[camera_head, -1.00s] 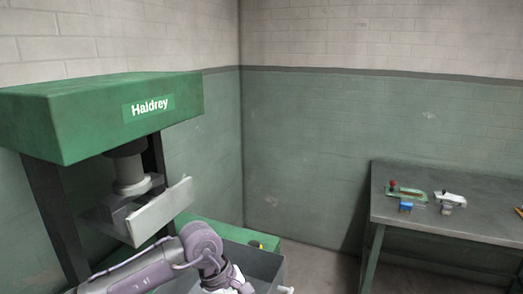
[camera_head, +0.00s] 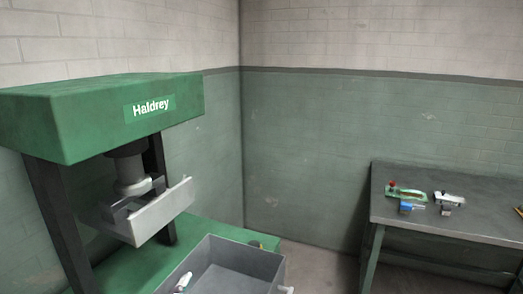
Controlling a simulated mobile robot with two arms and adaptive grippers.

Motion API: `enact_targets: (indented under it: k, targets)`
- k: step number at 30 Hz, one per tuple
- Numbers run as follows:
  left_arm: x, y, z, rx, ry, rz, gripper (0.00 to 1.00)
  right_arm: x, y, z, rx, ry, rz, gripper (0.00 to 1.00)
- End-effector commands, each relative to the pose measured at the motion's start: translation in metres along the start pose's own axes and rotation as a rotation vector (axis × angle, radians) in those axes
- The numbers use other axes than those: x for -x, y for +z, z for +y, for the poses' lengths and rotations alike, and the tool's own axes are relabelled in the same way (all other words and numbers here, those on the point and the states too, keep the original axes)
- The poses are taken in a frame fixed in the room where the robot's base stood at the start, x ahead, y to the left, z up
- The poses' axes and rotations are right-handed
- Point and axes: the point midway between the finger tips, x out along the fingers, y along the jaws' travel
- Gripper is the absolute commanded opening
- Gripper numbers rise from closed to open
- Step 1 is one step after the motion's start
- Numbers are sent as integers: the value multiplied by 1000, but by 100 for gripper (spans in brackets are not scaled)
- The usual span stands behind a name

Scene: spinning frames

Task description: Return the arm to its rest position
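Neither of my arms nor grippers shows in the head view now. The green Haldrey machine (camera_head: 102,115) stands at the left, with a grey spindle head (camera_head: 130,172) under its green top and a pale tilted guard plate (camera_head: 155,212) in front of it. A grey open bin (camera_head: 262,270) sits at the bottom centre, partly cut off by the lower edge. A small white and dark item (camera_head: 183,282) shows at the bin's left edge; I cannot tell what it is.
A grey workbench (camera_head: 450,222) stands at the right. It carries a green item with a red knob (camera_head: 405,194), a blue block (camera_head: 405,208) and metal clamp-like parts (camera_head: 449,200). Bare floor (camera_head: 320,265) shows between the bin and the bench.

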Motion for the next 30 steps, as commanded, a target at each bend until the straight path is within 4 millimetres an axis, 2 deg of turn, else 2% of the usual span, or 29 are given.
enact_targets:
  k: [1, 3, 6, 9, 12, 21, 24, 30]
  targets:
    - [17, 34, 16, 108, 68, -136, 80, 0, -1, 0, 0, 0, 1, 39]
    - [44, 74, 37, 241, 154, -311, 80, 0, -1, 0, 0, 0, 2, 39]
    - [85, 114, 64, 388, 258, -521, 80, 0, -1, 0, 0, 0, 2, 39]
    - [123, 137, 85, 489, 339, -682, 80, 0, -1, 0, 0, 0, 2, 39]
    - [158, 152, 101, 566, 404, -813, 80, 0, -2, 0, 0, 0, 2, 39]
    - [251, 169, 131, 723, 564, -1133, 80, 0, -2, 0, 0, 0, 3, 39]
    - [236, 192, 159, 713, 565, -1131, 80, -8, -1, 0, 0, 0, 3, 39]
    - [225, 234, 212, 706, 579, -1149, 80, -19, 1, 0, 0, 0, 2, 39]
